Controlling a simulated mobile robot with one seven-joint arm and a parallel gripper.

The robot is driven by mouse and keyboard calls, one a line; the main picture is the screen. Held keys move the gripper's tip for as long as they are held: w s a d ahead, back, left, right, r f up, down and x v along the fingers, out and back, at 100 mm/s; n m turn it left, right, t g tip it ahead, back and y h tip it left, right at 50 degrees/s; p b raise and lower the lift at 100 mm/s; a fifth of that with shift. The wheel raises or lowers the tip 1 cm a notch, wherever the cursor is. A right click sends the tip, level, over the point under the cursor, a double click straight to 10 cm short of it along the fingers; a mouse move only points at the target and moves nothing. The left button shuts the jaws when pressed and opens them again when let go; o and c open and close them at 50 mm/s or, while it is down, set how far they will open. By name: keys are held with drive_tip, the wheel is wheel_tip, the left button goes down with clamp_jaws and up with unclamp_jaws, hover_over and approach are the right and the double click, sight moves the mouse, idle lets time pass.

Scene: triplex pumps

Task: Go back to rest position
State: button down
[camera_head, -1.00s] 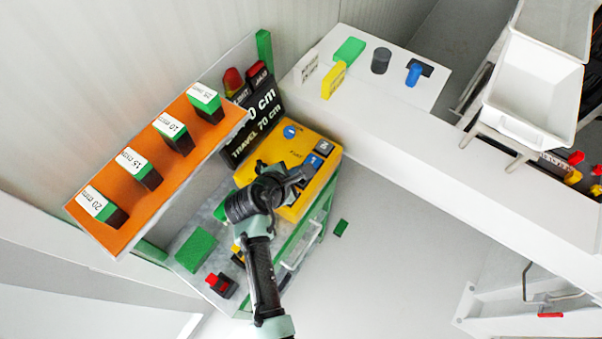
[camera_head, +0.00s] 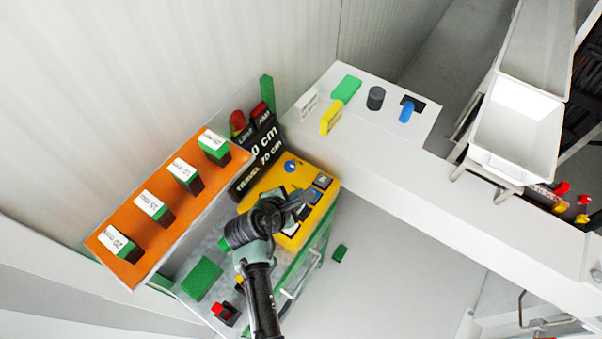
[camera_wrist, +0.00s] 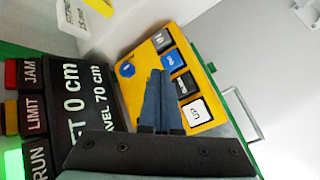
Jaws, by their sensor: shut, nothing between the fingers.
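My gripper (camera_head: 299,200) is at the end of my dark arm, over the yellow button panel (camera_head: 313,175) in the head view. In the wrist view my gripper's fingers (camera_wrist: 158,85) are together and empty, in front of the yellow panel (camera_wrist: 200,122). The panel carries a white UP button (camera_wrist: 196,110), a blue button (camera_wrist: 171,60) and dark buttons, plus a round blue knob (camera_wrist: 127,69). I cannot tell from these views whether the fingertips touch the panel.
A black travel display (camera_head: 257,157) stands behind the panel. An orange shelf (camera_head: 135,248) with labelled blocks is at left. A green block (camera_head: 202,279) and a red-black switch (camera_head: 225,313) sit near my arm.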

drive_tip(key=w+r+m+t+y, duration=0.3)
drive_tip(key=r+m, duration=0.6)
drive_tip(key=r, duration=0.9)
drive_tip(key=w+r+m+t, duration=0.3)
drive_tip(key=r+m, duration=0.6)
drive_tip(key=r, duration=0.9)
drive_tip(key=s+r+m+t+b, duration=0.1)
drive_tip(key=s+r+t+b, duration=0.4)
drive_tip(key=s+r, duration=0.3)
drive_tip(key=s+r+m+t+y+b, duration=0.1)
drive_tip(key=s+r+t+b, duration=0.4)
drive_tip(key=r, duration=1)
drive_tip(key=s+m+t, duration=0.1)
drive_tip(key=s+t, duration=0.2)
drive_tip(key=s, duration=0.1)
drive_tip(key=shift+s+d+r, duration=0.15)
drive_tip(key=shift+d, duration=0.25)
